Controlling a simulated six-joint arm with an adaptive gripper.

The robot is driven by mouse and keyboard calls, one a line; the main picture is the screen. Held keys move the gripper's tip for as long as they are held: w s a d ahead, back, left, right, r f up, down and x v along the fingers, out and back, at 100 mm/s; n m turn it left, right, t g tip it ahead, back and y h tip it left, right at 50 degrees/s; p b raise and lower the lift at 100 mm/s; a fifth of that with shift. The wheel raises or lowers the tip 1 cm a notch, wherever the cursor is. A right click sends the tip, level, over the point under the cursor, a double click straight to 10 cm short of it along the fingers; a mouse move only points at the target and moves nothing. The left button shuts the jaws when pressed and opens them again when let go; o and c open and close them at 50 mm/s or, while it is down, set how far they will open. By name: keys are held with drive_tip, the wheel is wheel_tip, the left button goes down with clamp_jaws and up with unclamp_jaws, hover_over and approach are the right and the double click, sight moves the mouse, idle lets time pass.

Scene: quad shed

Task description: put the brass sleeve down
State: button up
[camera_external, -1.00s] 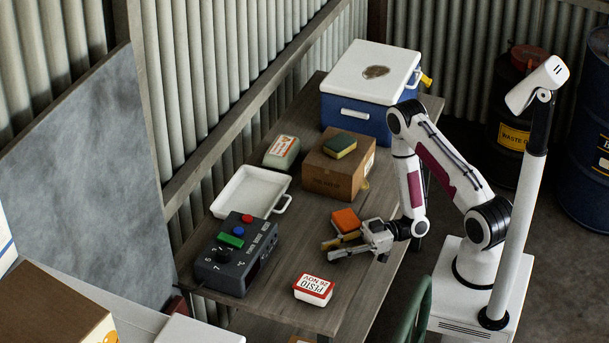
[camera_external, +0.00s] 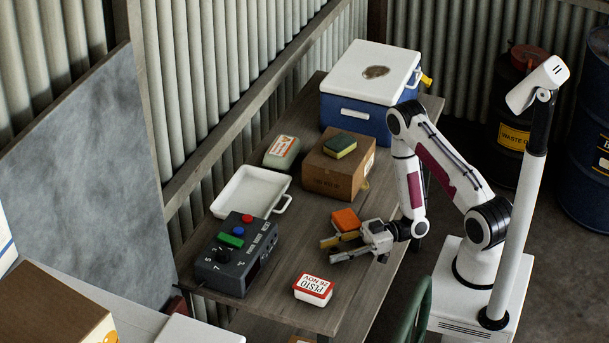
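My gripper (camera_external: 335,249) is low over the front right part of the wooden table, pointing left. Its two fingers are spread with a gap between them. A small brass-coloured piece (camera_external: 348,237), which looks like the brass sleeve, shows along the far finger. It is partly hidden, and I cannot tell whether it touches that finger or the table.
An orange block (camera_external: 346,219) stands just behind my gripper. A red-and-white pesto tub (camera_external: 313,289) is in front, a control box (camera_external: 236,254) and a white tray (camera_external: 250,190) left, and a cardboard box (camera_external: 335,176) behind. Bare table (camera_external: 300,240) lies left of my gripper.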

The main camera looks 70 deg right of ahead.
drive_tip(key=shift+r, duration=0.1)
drive_tip(key=shift+v, duration=6)
drive_tip(key=shift+r, duration=0.1)
